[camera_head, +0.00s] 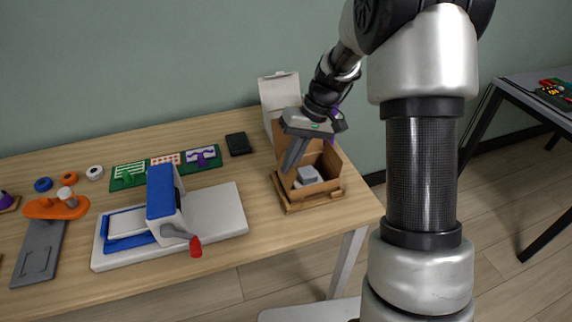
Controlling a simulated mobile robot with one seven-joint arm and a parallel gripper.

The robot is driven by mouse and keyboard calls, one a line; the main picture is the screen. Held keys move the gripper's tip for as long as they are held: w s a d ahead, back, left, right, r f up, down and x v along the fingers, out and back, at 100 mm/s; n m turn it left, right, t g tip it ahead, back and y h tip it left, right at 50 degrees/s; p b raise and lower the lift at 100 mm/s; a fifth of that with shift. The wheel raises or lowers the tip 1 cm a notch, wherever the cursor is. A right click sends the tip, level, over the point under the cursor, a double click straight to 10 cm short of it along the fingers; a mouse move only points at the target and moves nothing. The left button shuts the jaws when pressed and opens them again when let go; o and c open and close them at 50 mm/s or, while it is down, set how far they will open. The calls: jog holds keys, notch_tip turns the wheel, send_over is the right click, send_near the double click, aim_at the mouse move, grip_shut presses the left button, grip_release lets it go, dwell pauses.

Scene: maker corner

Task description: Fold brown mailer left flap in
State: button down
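The brown mailer (325,190) is an open cardboard box near the right end of the table. A pale grey block (309,174) lies inside it. A brown panel stands up at its back right. The left flap is hard to make out behind my gripper. My gripper (290,166) points down at the left side of the mailer, its grey finger overlapping the left wall in the camera_head view. I cannot tell whether it touches the flap. Only one finger shows clearly, so its opening is unclear.
A white open carton (279,92) stands behind the mailer. A black box (238,144) lies left of it. A blue-and-white press with a red-handled lever (163,200) stands left on a white base. The tabletop between press and mailer is clear (255,215).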

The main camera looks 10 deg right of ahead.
jog(key=shift+w+d+f+g+y+b, duration=0.1)
jog(key=shift+d+f+g+y+b, duration=0.2)
jog(key=shift+y, duration=0.65)
jog(key=shift+d+f+g+y+b, duration=0.15)
jog(key=shift+d+y, duration=0.2)
jog(key=shift+y, duration=0.6)
jog(key=c, duration=2.4)
grip_release()
jog(key=shift+c, duration=0.2)
jog(key=o, duration=0.4)
jog(key=shift+r, duration=0.1)
jog(key=p+v, duration=0.3)
jog(key=v, duration=1.4)
jog(key=shift+d, duration=0.2)
